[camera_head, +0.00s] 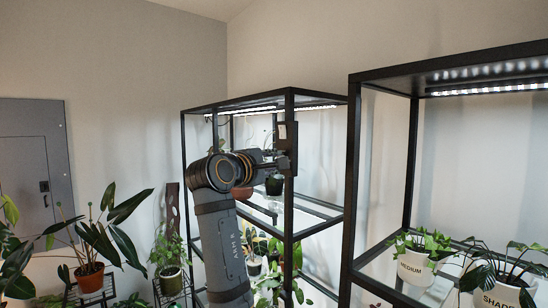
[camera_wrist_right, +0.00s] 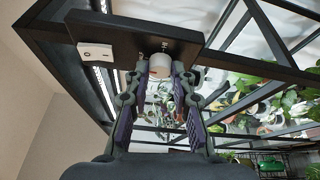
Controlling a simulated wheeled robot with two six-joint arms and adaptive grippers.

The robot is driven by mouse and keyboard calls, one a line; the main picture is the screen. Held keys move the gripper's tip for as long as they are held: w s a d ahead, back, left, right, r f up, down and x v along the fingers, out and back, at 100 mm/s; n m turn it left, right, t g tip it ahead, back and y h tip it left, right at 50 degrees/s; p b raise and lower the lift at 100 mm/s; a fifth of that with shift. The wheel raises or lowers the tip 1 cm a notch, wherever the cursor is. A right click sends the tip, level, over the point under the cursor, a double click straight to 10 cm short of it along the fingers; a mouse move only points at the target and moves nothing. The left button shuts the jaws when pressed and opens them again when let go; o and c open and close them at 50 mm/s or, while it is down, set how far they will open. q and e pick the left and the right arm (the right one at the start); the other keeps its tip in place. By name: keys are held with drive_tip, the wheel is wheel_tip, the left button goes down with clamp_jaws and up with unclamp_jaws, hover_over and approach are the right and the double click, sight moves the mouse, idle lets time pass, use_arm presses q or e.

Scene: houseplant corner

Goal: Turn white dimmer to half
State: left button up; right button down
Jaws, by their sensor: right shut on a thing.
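The white dimmer (camera_wrist_right: 160,64) is a small round knob on a black panel (camera_wrist_right: 130,34). My right gripper (camera_wrist_right: 161,74) is shut on it, one finger on each side, in the right wrist view. Small pale marks sit on the panel around the knob, too small to read, and I cannot tell its setting. In the head view my right gripper (camera_head: 284,161) is at the black panel (camera_head: 288,138) on the front post of the left shelf. The knob is not clear there. My left gripper is not in view.
A white rocker switch (camera_wrist_right: 95,51) sits on the same panel, left of the knob. The black-framed shelf (camera_head: 290,210) holds potted plants. A second shelf (camera_head: 352,180) with labelled white pots (camera_head: 415,268) stands at the right. A grey wall cabinet (camera_head: 30,150) is at the left.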

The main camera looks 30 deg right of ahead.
idle(0.4)
drive_tip(key=c, duration=1.1)
unclamp_jaws()
drive_tip(key=v, duration=0.7)
drive_tip(key=shift+s+a, duration=0.1)
drive_tip(key=shift+a, duration=0.25)
drive_tip(key=shift+d, duration=0.15)
